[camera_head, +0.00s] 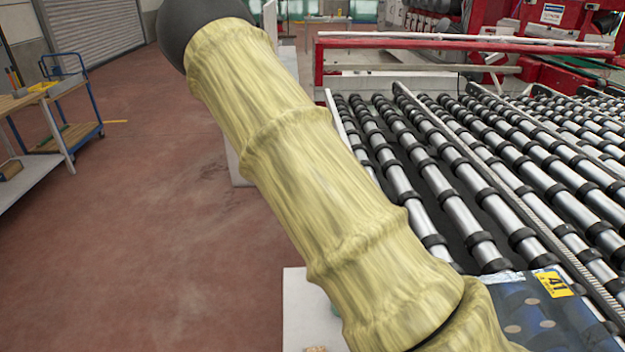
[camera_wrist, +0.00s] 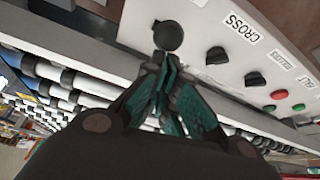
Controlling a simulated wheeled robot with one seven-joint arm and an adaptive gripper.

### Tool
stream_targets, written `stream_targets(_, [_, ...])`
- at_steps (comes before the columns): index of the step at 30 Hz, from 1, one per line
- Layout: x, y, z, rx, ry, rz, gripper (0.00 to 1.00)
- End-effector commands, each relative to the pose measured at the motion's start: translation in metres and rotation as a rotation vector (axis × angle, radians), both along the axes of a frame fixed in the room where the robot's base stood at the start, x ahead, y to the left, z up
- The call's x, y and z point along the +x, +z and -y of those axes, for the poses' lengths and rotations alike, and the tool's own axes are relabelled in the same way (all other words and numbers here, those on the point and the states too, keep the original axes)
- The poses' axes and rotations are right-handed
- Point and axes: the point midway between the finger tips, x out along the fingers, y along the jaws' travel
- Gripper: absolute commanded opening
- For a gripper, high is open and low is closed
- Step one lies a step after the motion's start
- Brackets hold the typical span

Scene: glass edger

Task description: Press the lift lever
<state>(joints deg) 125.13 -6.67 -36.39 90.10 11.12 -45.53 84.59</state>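In the wrist view, a round black ball knob (camera_wrist: 168,36), which looks like the lever's end, stands out in front of a light grey control panel (camera_wrist: 225,90). My gripper (camera_wrist: 165,65) points up at it with its two dark and teal fingers close together. The fingertips are right below the ball; I cannot tell whether they touch it. The lever's stem is not visible. In the head view my arm hides the area below it, and neither the gripper nor the lever shows.
The panel carries black rotary knobs (camera_wrist: 216,55), a red button (camera_wrist: 279,95), a green button (camera_wrist: 269,108) and a CROSS label (camera_wrist: 241,27). A roller conveyor (camera_head: 480,170) fills the right of the head view. A wheeled cart (camera_head: 70,115) stands at the left; the floor between is clear.

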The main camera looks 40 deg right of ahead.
Motion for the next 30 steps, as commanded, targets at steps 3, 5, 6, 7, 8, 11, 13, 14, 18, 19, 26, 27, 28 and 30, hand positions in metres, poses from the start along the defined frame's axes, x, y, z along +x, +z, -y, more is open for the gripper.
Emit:
stream_targets(3, [0.001, -0.005, -0.004, 0.006, -0.004, 0.001, 0.0])
stream_targets(5, [0.0, -0.006, -0.004, 0.007, -0.006, 0.001, 0.0])
stream_targets(6, [0.0, -0.006, -0.004, 0.007, -0.008, 0.001, 0.0])
stream_targets(7, [0.0, -0.007, -0.004, 0.007, -0.008, 0.001, 0.0])
stream_targets(8, [0.0, -0.007, -0.003, 0.007, -0.009, 0.0, 0.0])
stream_targets(11, [-0.001, -0.008, -0.002, 0.007, -0.01, 0.0, 0.0])
stream_targets(13, [-0.002, -0.008, -0.002, 0.008, -0.012, -0.001, 0.0])
stream_targets(14, [-0.002, -0.008, -0.001, 0.008, -0.012, -0.002, 0.0])
stream_targets(18, [-0.003, -0.008, 0.0, 0.007, -0.014, -0.002, 0.0])
stream_targets(19, [-0.004, -0.008, 0.0, 0.007, -0.014, -0.002, 0.0])
stream_targets(26, [-0.005, -0.004, 0.005, 0.006, -0.016, -0.003, 0.0])
stream_targets(27, [-0.006, -0.001, 0.007, 0.006, -0.016, -0.002, 0.0])
stream_targets(28, [-0.007, 0.002, 0.01, 0.006, -0.016, -0.002, 0.0])
stream_targets(30, [-0.008, 0.009, 0.015, 0.005, -0.016, -0.001, 0.0])
